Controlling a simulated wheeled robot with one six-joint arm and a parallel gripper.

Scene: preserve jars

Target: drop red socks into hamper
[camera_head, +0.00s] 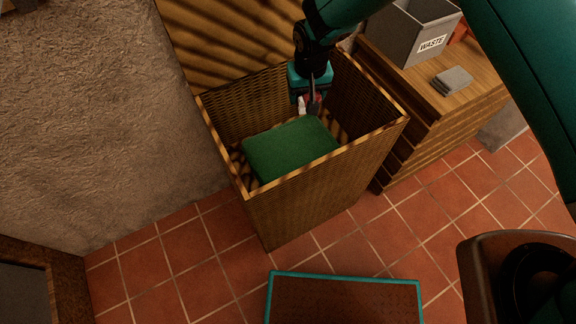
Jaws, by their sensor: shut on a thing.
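The hamper (315,215) is a tall woven brown box with its top open, standing on the tiled floor. A green folded cloth or cushion (290,148) lies inside it. My gripper (311,106) is over the hamper's opening, near its back side, pointing down.
A wooden cabinet (440,130) stands to the right of the hamper, with a grey bin marked WASTE (415,30) and a folded grey cloth (453,80) on top. A rough wall (90,120) is at left.

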